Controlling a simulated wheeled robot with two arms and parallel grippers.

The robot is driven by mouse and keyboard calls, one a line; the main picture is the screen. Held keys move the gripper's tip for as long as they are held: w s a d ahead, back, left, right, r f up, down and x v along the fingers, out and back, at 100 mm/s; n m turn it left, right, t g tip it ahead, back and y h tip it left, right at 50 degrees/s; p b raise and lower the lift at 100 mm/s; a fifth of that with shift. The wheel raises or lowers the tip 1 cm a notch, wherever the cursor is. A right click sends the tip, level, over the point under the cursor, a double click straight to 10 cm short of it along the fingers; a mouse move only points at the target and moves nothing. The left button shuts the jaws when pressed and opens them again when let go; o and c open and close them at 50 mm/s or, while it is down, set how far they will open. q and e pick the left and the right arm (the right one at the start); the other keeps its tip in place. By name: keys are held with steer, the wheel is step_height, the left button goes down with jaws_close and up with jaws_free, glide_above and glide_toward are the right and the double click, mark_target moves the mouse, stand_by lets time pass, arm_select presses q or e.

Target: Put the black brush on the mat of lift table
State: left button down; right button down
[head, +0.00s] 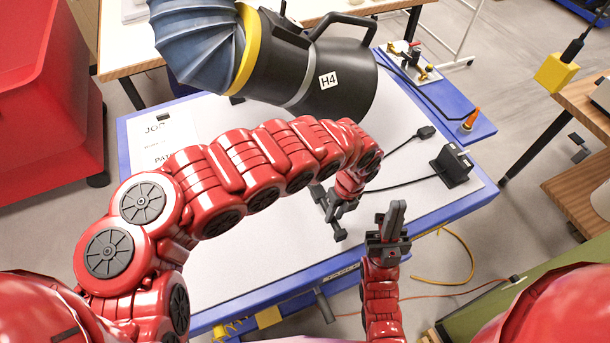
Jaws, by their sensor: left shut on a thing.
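The lift table (487,196) has a blue frame and a pale grey mat (250,262) on top. My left arm reaches across it from the left. My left gripper (332,218) is low over the mat's front right part, shut on a small dark thing. That thing is mostly hidden by the dark fingers; I take it for the black brush, but its shape is unclear. I cannot tell whether it touches the mat. My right gripper (396,213) points up at the table's front edge, its fingers together and empty.
A black extraction hood marked H4 (335,85) on a ribbed blue-grey hose (195,45) hangs over the table's back. A paper sheet (160,135) lies at left. A black box (454,166) and a cabled black plug (425,132) lie at right. A red bin (45,110) stands left.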

arm_select(q)
steer(key=w+b, duration=0.1)
steer(key=w+a+f+b, duration=0.1)
steer(key=w+b, duration=0.1)
steer(key=w+f+b, duration=0.1)
steer(key=w, duration=0.1)
steer(key=shift+a+b, duration=0.25)
steer(key=shift+b, duration=0.1)
steer(key=w+a+b, duration=0.1)
steer(key=w+b, duration=0.1)
steer(key=w+a+b, duration=0.1)
steer(key=w+b, duration=0.2)
steer(key=w+a+b, duration=0.1)
steer(key=w+b, duration=0.1)
steer(key=b, duration=0.1)
steer(key=shift+w+f, duration=0.1)
steer(key=shift+w, duration=0.05)
steer(key=shift+w+a+r+b, duration=0.1)
steer(key=shift+w+r+b, duration=0.1)
steer(key=shift+w+b, duration=0.15)
step_height(320, 180, down, 3)
steer(key=shift+s+a+f+b, duration=0.1)
steer(key=shift+s+b, duration=0.05)
steer(key=shift+b, duration=0.4)
steer(key=shift+f, duration=0.15)
steer(key=c, duration=0.7)
jaws_free()
